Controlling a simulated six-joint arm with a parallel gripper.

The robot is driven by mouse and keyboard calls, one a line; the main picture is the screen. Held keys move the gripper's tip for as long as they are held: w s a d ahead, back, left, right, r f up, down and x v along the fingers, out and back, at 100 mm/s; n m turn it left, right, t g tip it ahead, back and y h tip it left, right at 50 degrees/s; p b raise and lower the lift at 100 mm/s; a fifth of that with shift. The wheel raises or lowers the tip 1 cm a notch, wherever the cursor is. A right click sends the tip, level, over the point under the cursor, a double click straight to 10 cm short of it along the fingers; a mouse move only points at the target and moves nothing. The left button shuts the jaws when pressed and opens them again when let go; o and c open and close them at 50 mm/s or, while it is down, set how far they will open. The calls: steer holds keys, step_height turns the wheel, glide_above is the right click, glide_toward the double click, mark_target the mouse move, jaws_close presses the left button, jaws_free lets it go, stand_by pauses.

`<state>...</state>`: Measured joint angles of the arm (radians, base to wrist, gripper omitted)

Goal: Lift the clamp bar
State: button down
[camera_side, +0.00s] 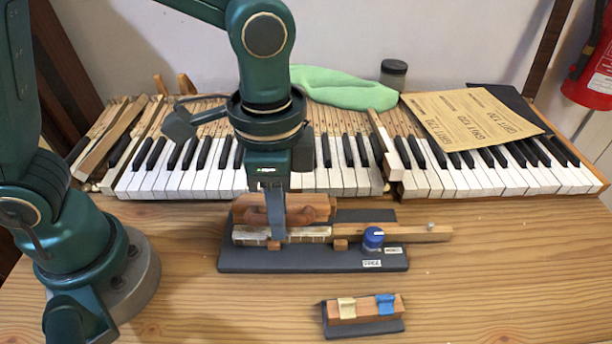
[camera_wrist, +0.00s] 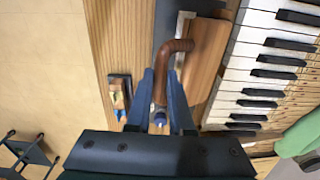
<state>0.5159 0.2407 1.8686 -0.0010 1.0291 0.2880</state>
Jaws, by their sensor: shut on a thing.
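The clamp bar (camera_side: 312,203) is a reddish-brown wooden bar on the far side of the dark base plate (camera_side: 235,262). It also shows in the wrist view (camera_wrist: 206,62), with a brown curved handle (camera_wrist: 178,46) on its near side. My gripper (camera_side: 276,238) points down at the bar in the side view. In the wrist view its two fingers (camera_wrist: 164,88) are close together around the handle, shut on it. The fingers hide part of the handle. I cannot tell whether the bar is clear of the base.
A long wooden key (camera_side: 410,232) with a blue knob (camera_side: 373,236) lies across the base plate. A small wooden block with cream and blue clips (camera_side: 362,310) stands in front. The piano keyboard (camera_side: 450,180) is behind. The table's right front is clear.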

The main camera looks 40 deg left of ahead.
steer(key=shift+w+a+r, duration=0.2)
steer(key=shift+a+r, duration=0.05)
steer(key=shift+r, duration=0.05)
steer(key=shift+r, duration=0.15)
steer(key=shift+w+a+r, duration=0.6)
steer(key=shift+r, duration=0.05)
stand_by(0.4)
steer(key=shift+w+a+r, duration=0.55)
steer(key=shift+w+a, duration=0.15)
steer(key=shift+w, duration=0.1)
steer(key=shift+w+a, duration=0.1)
